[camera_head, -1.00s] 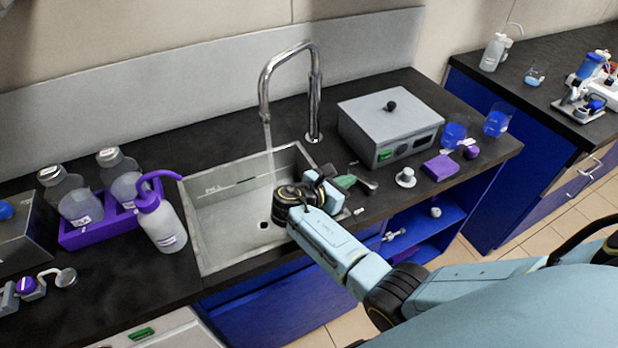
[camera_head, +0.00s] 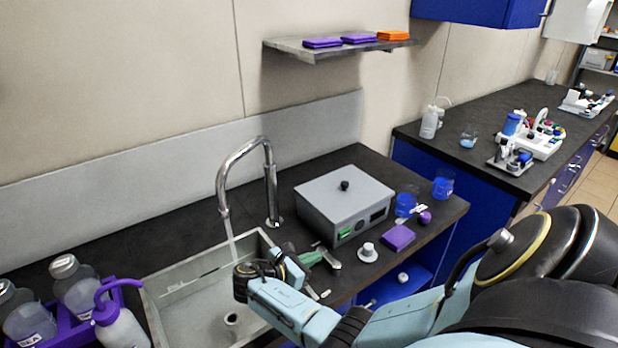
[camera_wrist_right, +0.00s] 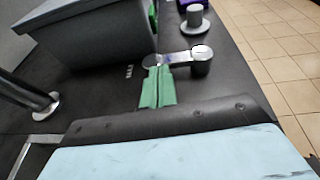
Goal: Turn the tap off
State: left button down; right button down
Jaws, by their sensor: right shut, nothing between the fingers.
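The chrome gooseneck tap (camera_head: 270,180) stands behind the sink, and a thin stream of water (camera_head: 232,245) runs from its spout into the basin. A small silver lever handle (camera_head: 333,262) sits on the counter right of the sink; it also shows in the right wrist view (camera_wrist_right: 180,60), lying roughly crosswise. My right gripper (camera_head: 316,257) has its green fingertips (camera_wrist_right: 158,88) closed together with nothing between them. The tips are right at the lever's left end; I cannot tell whether they touch it. My left gripper is out of view.
The grey sink (camera_head: 165,318) lies under my right wrist. A grey box (camera_head: 335,195) with a black knob stands behind the lever. Bottles in a purple rack (camera_head: 75,328) stand left.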

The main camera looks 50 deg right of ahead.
jog(key=a, duration=0.2)
jog(key=w+a+p, duration=0.1)
jog(key=a, duration=0.1)
jog(key=shift+a+r, duration=0.15)
jog(key=shift+a, duration=0.25)
jog(key=v, duration=0.9)
jog(key=shift+w+b, duration=0.3)
jog(key=shift+w, duration=0.05)
